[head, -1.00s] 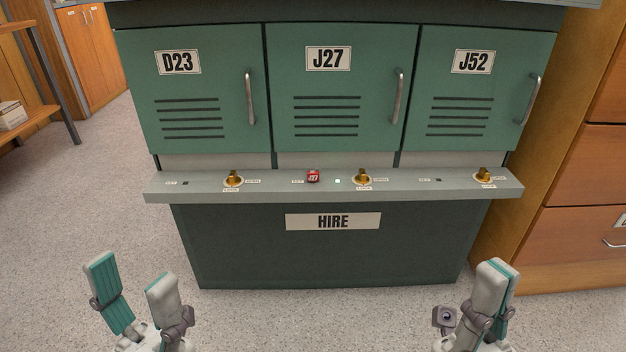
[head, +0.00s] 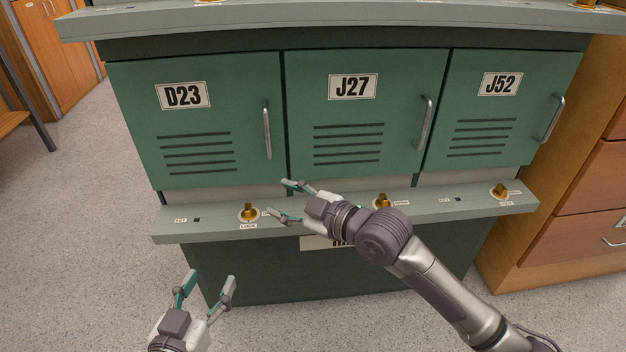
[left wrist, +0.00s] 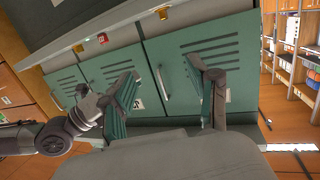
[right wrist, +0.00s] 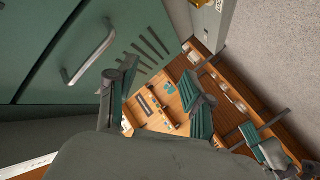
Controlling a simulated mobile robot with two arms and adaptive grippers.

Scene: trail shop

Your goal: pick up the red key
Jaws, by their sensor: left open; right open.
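The red key (left wrist: 102,38) shows small in the left wrist view, on the grey ledge (head: 450,212) that runs along the lockers' lower edge. In the head view it is hidden behind my right gripper and wrist. My right gripper (head: 284,200) reaches across the front of the J27 locker (head: 345,155), its fingers open, apart and pointing left. No key shows between them, and the right wrist view does not show the key. My left gripper (head: 208,279) is open and empty, low in front of the lockers and left of the right arm.
Brass lock knobs (head: 248,212) stand on the ledge, with another (head: 383,201) close to my right wrist. Another ledge (head: 330,18) crosses the top of the head view. A wooden drawer cabinet (head: 590,190) stands at right. Grey floor (head: 90,240) is clear at left.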

